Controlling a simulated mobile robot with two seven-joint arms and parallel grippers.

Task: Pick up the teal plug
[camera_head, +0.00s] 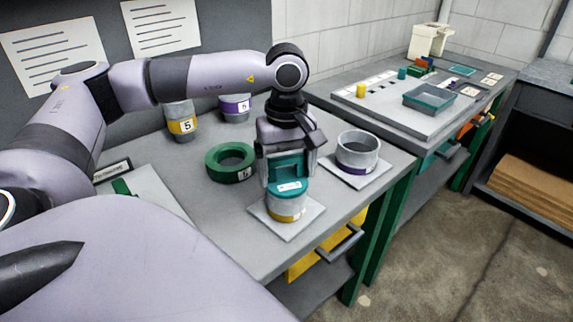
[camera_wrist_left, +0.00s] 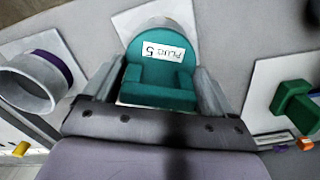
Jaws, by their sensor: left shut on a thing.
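The teal plug (camera_head: 290,188) sits at the top of a grey duct piece with a yellow band (camera_head: 284,208), which stands on a pale square plate (camera_head: 311,212) near the table's front edge. My left gripper (camera_head: 289,176) comes down from above and is shut on the plug's raised grip. In the left wrist view the plug (camera_wrist_left: 160,55) fills the space between the fingers, with a label reading "PLUG 5". Whether the plug is seated in the duct or lifted slightly is hard to tell. My right gripper is not in view.
A green ring (camera_head: 231,173) lies left of the gripper. An open duct piece with a purple band (camera_head: 357,153) stands close on the right. Two more duct pieces, yellow-banded (camera_head: 181,119) and purple-banded (camera_head: 235,107), stand behind. A second bench holds a teal tray (camera_head: 430,97).

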